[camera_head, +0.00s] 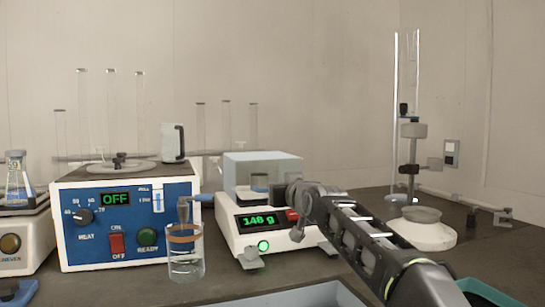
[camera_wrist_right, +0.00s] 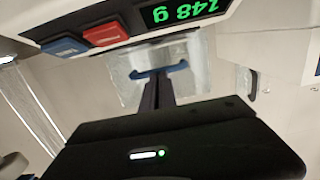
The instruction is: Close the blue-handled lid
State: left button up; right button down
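The blue handle (camera_wrist_right: 158,72) is a bar bent at both ends on a clear panel, seen upside down in the right wrist view. I take this panel as the blue-handled lid. My right gripper (camera_wrist_right: 157,85) has its two dark fingers close together, tips at the middle of the handle; whether the bar lies between them is unclear. In the head view, my right gripper (camera_head: 298,205) is at the right front of the balance (camera_head: 245,240), covering part of its clear chamber (camera_head: 262,162). The handle cannot be made out there. My left gripper is not in view.
The balance display (camera_head: 258,220) reads about 148 g beside a red button (camera_head: 292,215). A beaker of clear liquid (camera_head: 185,255) stands close at its left, before a blue heater box (camera_head: 125,225). A stand with a white base (camera_head: 420,235) is at the right.

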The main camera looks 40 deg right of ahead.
notch_tip(320, 180, up, 4)
jog(key=p, duration=0.3)
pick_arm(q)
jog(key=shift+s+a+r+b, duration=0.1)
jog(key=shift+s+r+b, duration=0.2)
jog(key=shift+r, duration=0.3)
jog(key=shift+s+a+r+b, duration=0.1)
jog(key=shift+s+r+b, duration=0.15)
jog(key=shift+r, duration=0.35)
pick_arm(e)
jog(key=s+a+f, duration=0.3)
jog(key=s+f, duration=0.2)
jog(key=s, duration=0.4)
jog(key=shift+f, duration=0.1)
